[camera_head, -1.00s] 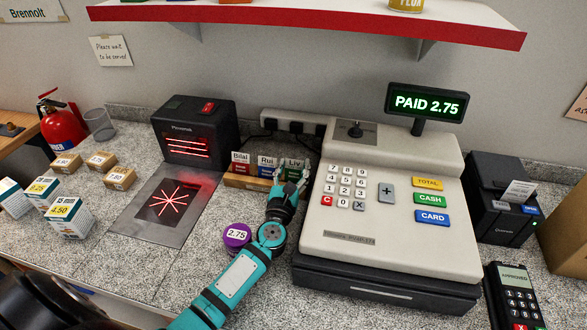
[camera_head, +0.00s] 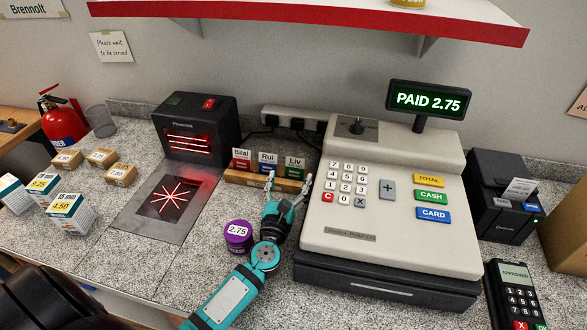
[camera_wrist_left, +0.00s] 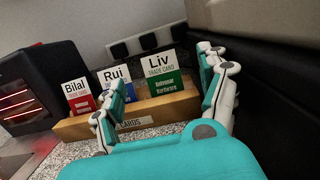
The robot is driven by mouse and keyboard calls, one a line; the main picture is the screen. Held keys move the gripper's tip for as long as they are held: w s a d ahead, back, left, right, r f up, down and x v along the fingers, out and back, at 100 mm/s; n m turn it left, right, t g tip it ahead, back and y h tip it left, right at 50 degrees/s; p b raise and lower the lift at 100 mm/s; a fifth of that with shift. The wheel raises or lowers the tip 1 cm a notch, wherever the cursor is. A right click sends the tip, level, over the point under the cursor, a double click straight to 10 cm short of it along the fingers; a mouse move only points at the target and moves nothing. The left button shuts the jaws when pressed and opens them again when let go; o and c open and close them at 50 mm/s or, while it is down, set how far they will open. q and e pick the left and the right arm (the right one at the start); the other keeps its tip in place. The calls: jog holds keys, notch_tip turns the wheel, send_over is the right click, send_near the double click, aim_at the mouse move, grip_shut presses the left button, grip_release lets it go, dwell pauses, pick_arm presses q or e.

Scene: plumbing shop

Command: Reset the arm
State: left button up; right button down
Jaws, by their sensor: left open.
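My left gripper (camera_head: 289,186) is open and empty over the counter, between the purple tin and the cash register (camera_head: 400,205). Its fingers point toward the wooden card holder (camera_head: 250,179), which holds three cards marked Bilal, Rui and Liv. In the left wrist view the open fingers (camera_wrist_left: 160,105) stand in front of the card holder (camera_wrist_left: 75,129), with the Liv card (camera_wrist_left: 161,75) between them. The purple tin (camera_head: 238,237) marked 2.75 stands just left of my left arm. My right gripper is not in view.
The register display (camera_head: 428,101) reads PAID 2.75. A scanner (camera_head: 195,130) with a glowing plate (camera_head: 140,222) stands left. Small boxes (camera_head: 70,215) and a fire extinguisher (camera_head: 62,122) are further left. A card terminal (camera_head: 515,290) and printer (camera_head: 503,195) are right. A shelf (camera_head: 330,18) hangs above.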

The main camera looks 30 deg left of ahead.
pick_arm(q)
jog(key=v, duration=0.6)
jog(key=shift+s, duration=0.15)
jog(key=shift+r, duration=0.1)
